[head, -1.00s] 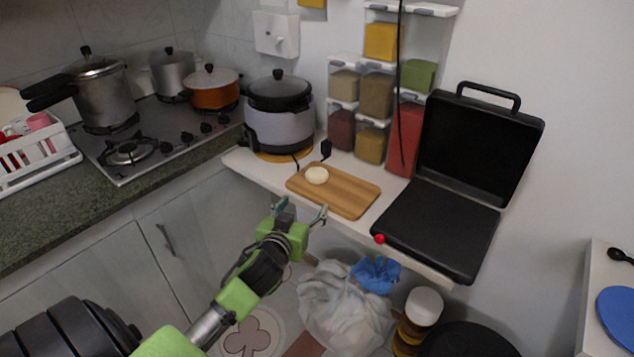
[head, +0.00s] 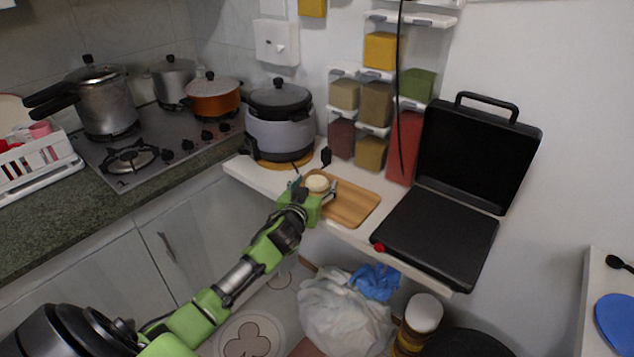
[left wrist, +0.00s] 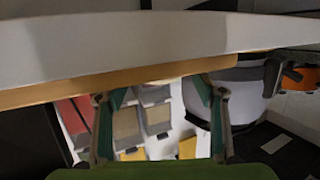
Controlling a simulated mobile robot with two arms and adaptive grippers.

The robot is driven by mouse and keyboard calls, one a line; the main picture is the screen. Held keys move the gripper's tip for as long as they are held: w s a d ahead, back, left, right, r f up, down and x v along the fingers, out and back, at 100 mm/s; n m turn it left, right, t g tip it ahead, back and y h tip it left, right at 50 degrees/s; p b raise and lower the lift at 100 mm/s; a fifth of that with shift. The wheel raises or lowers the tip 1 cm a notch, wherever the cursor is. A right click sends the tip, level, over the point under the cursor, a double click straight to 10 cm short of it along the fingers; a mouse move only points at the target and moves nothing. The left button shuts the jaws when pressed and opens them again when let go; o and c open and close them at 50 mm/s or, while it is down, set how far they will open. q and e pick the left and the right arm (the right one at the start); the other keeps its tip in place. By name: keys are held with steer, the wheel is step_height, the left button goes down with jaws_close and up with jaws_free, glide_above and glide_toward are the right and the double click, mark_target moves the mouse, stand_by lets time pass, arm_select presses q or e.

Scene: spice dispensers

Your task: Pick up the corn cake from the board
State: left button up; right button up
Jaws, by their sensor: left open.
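The corn cake (head: 317,182) is a small, pale round disc at the left end of the wooden board (head: 352,206) in the head view. My left gripper (head: 314,184) is open at the board's left front edge, its fingers on either side of the cake in the picture. I cannot tell whether either finger touches it. In the left wrist view the open fingers (left wrist: 162,108) stand wide apart below the board's edge (left wrist: 130,77) in the picture. My right gripper is not in view.
The open black grill (head: 435,235) is right of the board. A grey cooker (head: 280,128) stands behind left, and several spice dispensers (head: 375,104) hang on the wall behind. The white shelf (head: 262,180) is narrow; bags (head: 335,310) lie below it.

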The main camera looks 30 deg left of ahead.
arm_select(q)
steer(key=shift+x, duration=1.2)
steer(key=shift+c, duration=0.5)
steer(key=c, duration=1.2)
